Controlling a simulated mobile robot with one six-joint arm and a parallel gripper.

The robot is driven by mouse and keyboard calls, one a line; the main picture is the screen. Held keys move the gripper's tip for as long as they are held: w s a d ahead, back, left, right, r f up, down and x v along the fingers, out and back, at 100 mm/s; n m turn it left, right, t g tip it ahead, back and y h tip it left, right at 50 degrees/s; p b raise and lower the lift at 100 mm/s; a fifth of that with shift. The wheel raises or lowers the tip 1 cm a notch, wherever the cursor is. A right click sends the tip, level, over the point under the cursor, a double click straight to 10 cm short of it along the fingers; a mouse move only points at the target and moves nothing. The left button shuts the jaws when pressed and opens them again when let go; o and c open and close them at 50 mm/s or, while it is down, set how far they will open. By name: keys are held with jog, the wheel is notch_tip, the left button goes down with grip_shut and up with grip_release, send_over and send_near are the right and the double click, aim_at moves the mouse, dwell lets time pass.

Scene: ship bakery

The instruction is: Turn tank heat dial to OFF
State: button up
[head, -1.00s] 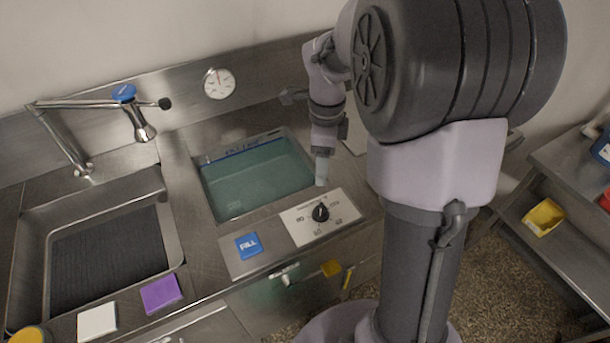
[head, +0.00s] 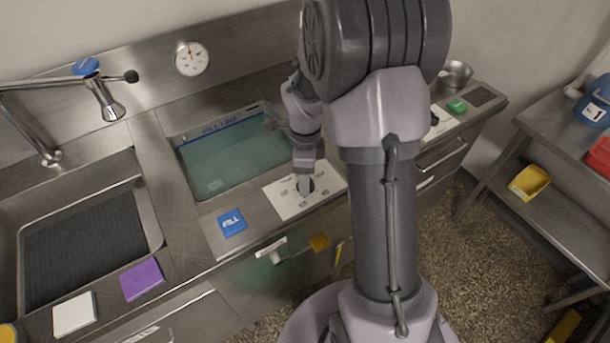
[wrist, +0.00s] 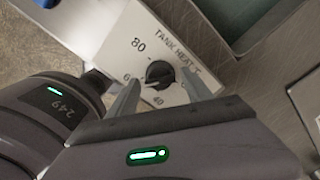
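The tank heat dial (wrist: 158,73) is a round black knob on a white plate (wrist: 137,22) marked TANK HEAT, with 80, 60 and 40 readable in the wrist view. The setting it points to is not clear, and the OFF mark cannot be made out. My gripper (wrist: 161,77) is open, one finger on each side of the knob, with small gaps visible. In the head view my gripper (head: 304,186) is down at the plate (head: 284,207) and partly covers the dark dial (head: 311,184).
The water tank (head: 225,165) lies just behind the plate. A blue FILL label (head: 231,222) is left of it. Below the front edge are a valve handle (head: 271,249) and a yellow tag (head: 319,242). A sink (head: 150,215) is at left, a shelf with a yellow bin (head: 529,182) at right.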

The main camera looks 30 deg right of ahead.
jog(key=c, duration=1.1)
